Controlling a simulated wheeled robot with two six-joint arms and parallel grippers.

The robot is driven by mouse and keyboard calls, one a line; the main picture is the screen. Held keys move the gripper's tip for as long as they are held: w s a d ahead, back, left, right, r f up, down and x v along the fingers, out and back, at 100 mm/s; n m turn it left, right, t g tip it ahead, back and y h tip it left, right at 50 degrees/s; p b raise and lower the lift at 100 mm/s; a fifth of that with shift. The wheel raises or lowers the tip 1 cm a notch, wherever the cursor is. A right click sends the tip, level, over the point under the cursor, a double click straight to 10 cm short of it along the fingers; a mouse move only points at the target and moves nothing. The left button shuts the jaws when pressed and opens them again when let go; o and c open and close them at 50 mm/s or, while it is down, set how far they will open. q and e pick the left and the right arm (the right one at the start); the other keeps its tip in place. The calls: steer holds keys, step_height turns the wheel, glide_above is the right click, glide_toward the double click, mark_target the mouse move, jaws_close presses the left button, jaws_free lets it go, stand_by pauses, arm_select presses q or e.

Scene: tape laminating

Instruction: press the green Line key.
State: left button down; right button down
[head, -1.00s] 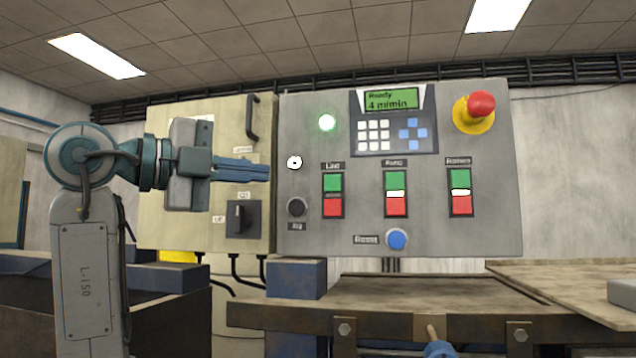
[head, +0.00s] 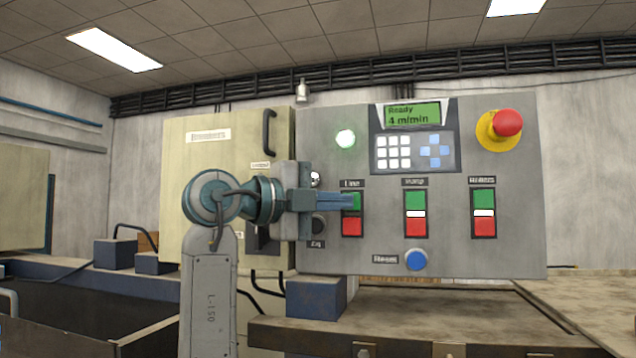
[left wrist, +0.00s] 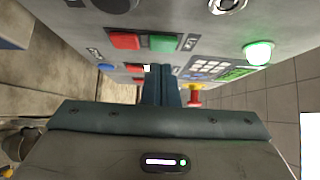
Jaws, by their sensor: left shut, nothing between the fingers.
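The green Line key (head: 354,194) sits above a red key (head: 352,226) on the grey control panel, under the Line label. In the left wrist view the shut fingertips (left wrist: 158,69) lie below the green Line key (left wrist: 163,43) in the picture, which shows uncovered there. I cannot tell whether they touch the panel. My right gripper is not in view.
Green and red Pump keys (head: 415,212) and Heaters keys (head: 484,212) stand to the right. A blue Reset button (head: 416,260) is below, a red emergency knob (head: 508,123) at upper right. The display (head: 413,115) reads Ready, 4 m/min. A lit lamp (head: 345,139) is above Line.

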arm_select(q)
steer(key=shift+w+a, duration=0.1)
steer(key=shift+w, duration=0.7)
